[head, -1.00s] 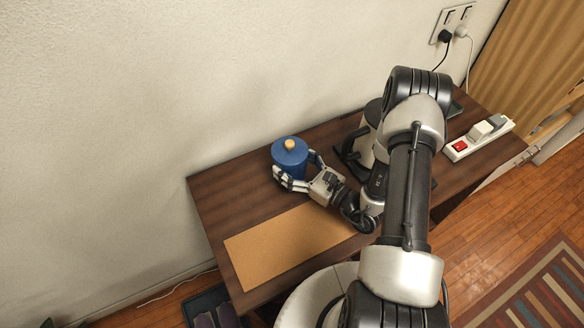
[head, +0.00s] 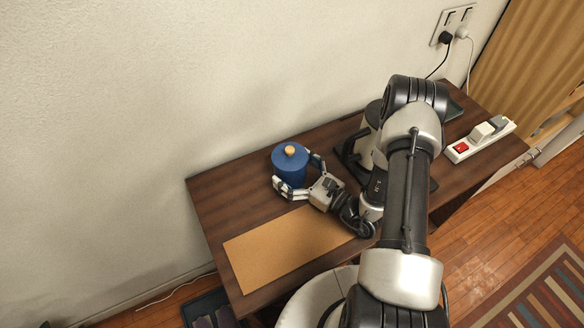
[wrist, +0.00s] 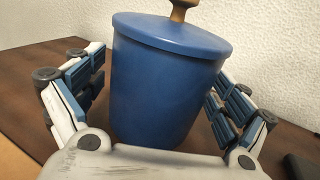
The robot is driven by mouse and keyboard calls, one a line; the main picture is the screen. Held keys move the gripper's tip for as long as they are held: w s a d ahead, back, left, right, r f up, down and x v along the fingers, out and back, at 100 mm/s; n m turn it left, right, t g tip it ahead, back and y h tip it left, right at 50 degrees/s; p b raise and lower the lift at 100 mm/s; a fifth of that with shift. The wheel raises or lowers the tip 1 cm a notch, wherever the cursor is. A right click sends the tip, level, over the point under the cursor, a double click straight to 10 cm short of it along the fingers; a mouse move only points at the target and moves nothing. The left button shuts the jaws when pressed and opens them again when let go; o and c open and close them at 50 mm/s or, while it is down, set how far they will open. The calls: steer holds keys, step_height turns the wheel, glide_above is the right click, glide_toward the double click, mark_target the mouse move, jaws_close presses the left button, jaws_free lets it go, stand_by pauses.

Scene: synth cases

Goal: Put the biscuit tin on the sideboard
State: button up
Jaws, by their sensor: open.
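The biscuit tin is a blue, round, lidded tin (head: 290,160) with a wooden knob on its lid. It stands upright on the dark wooden sideboard (head: 222,190), near the wall. My gripper (head: 297,176) is open, with one finger on each side of the tin. In the wrist view the tin (wrist: 165,90) fills the space between the fingers of my gripper (wrist: 160,100), and a gap shows on the left. Whether the right finger touches the tin is hard to tell.
A tan cork mat (head: 285,250) lies on the sideboard's front left. A grey and black appliance (head: 355,150) stands right of the tin, partly behind my arm. A white power strip (head: 480,138) lies at the right end. Bare wood is free left of the tin.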

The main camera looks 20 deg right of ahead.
steer(key=shift+r, duration=0.1)
steer(key=shift+r, duration=0.15)
steer(key=p+v, duration=0.2)
steer(key=v, duration=0.9)
steer(key=shift+s+d, duration=0.2)
steer(key=shift+s, duration=0.05)
steer(key=s+a+r+n+g+y, duration=0.1)
steer(key=s+a+r+n+g, duration=0.3)
steer(key=a+r+n+g, duration=0.35)
steer(key=s+a+r+n+g+y, duration=0.1)
steer(key=s+a+r+n+g, duration=0.35)
steer(key=r+n+g, duration=0.45)
steer(key=s+d+r+n+t+h, duration=0.2)
steer(key=s+r+n+t+h, duration=0.1)
steer(key=r+n+h, duration=0.3)
steer(key=s+d+r+n+t+h, duration=0.2)
steer(key=d+r+n+t+h, duration=0.1)
steer(key=r+n+h, duration=0.3)
steer(key=shift+s+r+n, duration=0.15)
steer(key=shift+s+n, duration=0.2)
